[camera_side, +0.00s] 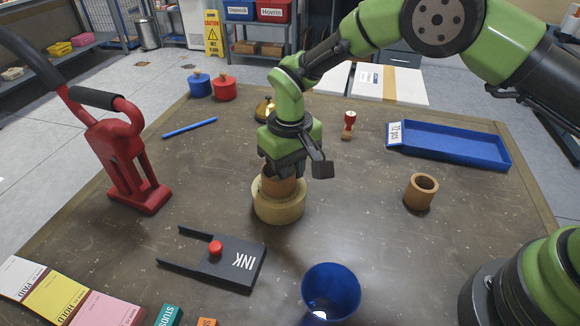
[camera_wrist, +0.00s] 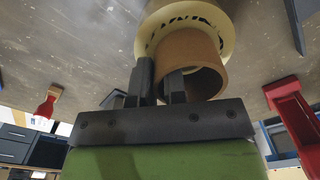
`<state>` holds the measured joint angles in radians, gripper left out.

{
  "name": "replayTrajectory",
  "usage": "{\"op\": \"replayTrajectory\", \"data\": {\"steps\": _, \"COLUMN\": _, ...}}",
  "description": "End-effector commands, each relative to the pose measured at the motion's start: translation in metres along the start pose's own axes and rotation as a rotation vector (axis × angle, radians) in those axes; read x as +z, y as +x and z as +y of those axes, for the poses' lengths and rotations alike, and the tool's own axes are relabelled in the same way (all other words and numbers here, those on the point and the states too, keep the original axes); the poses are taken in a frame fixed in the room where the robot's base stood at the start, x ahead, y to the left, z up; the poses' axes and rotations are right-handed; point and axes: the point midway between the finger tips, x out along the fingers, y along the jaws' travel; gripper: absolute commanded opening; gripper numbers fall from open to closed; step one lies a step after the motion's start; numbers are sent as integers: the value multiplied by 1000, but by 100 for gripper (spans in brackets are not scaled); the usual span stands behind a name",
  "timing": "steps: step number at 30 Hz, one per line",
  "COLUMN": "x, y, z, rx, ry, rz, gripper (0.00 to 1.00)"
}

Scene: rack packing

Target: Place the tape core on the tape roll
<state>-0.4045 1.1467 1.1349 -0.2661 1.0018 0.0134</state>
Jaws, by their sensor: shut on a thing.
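The tape core, a brown cardboard ring (camera_side: 280,187), is under my gripper (camera_side: 285,170) in the side view. My gripper is shut on the core's wall. In the wrist view the core (camera_wrist: 205,50) shows with one finger of my gripper (camera_wrist: 160,82) outside its wall and the other at its opening. The tape roll, a wide cream ring (camera_side: 279,209), lies flat on the table directly below the core. The roll (camera_wrist: 146,36) also shows behind the core in the wrist view, with dark lettering. The core looks upright and over the roll; I cannot tell whether they touch.
A second brown ring (camera_side: 420,191) stands to the right. A blue cup (camera_side: 331,290) and a black INK holder (camera_side: 215,257) are in front. A blue tray (camera_side: 450,143), a red-handled stamp (camera_side: 348,125) and red and blue pots (camera_side: 222,90) are behind. A red press (camera_side: 122,160) stands left.

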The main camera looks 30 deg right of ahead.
Motion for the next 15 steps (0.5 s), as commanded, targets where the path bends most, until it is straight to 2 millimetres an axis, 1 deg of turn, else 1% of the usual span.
{"op": "replayTrajectory", "data": {"steps": 5, "x": 0, "y": 3, "z": 0, "rx": 1, "ry": 0, "rz": -1, "gripper": 0}}
{"op": "replayTrajectory", "data": {"steps": 6, "x": 0, "y": 3, "z": 0, "rx": 0, "ry": 0, "rz": -1, "gripper": 21}}
{"op": "replayTrajectory", "data": {"steps": 8, "x": 0, "y": 3, "z": 0, "rx": 0, "ry": 0, "rz": -1, "gripper": 35}}
{"op": "replayTrajectory", "data": {"steps": 9, "x": 0, "y": 3, "z": 0, "rx": 0, "ry": 0, "rz": -1, "gripper": 37}}
{"op": "replayTrajectory", "data": {"steps": 15, "x": 0, "y": 2, "z": 0, "rx": 0, "ry": 0, "rz": -1, "gripper": 37}}
